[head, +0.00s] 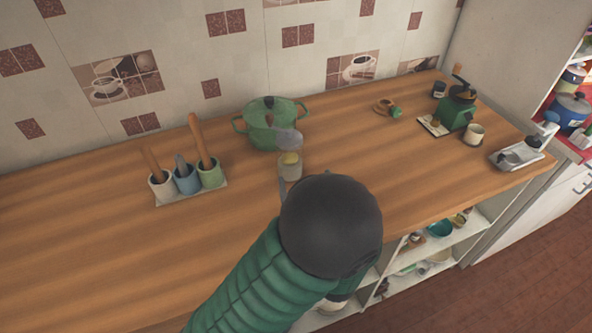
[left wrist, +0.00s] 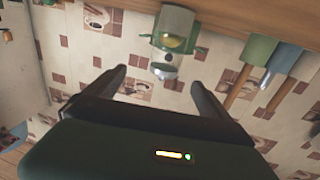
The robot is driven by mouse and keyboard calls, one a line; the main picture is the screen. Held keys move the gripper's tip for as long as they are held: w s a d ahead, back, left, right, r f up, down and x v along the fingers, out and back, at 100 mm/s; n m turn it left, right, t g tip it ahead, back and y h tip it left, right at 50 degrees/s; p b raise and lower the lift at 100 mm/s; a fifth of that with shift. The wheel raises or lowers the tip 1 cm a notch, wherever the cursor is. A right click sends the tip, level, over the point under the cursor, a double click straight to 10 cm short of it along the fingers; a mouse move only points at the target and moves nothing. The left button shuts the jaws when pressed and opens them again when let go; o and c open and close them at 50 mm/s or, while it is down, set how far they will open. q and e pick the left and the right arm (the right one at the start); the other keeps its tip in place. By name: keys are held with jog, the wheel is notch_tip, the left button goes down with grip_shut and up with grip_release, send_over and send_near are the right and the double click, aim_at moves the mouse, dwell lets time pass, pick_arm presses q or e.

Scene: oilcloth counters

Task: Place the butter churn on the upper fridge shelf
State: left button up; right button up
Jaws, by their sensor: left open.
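The butter churn appears to be the small clear jar (head: 290,168) with yellow contents and a grey top, upright on the wooden counter in front of a green pot. In the left wrist view, which is upside down, the jar (left wrist: 178,28) shows at the top, beyond the fingertips. My left gripper (left wrist: 158,78) is open and empty, its two fingers apart and pointing toward the jar without holding it. In the head view my dark wrist hides most of that gripper. My right gripper is in neither view. I cannot make out the upper fridge shelf.
The green pot (head: 260,128) stands close behind the jar. A utensil holder (head: 190,190) is to its left. A green grinder (head: 459,108), a cup (head: 473,134) and a white scale-like device (head: 520,153) stand at right. Open shelves (head: 462,245) lie below.

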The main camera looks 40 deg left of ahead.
aim_at(295, 154)
pick_arm(q)
jog(key=x, duration=1.2)
jog(key=shift+s+a+r, duration=0.15)
jog(key=shift+s, duration=0.15)
jog(key=x, duration=0.5)
jog(key=shift+s+a+f+p, duration=0.15)
jog(key=shift+a+f+p, duration=0.1)
jog(key=shift+a+p, duration=0.15)
jog(key=shift+s+d+r, duration=0.1)
jog(key=c, duration=0.7)
grip_shut()
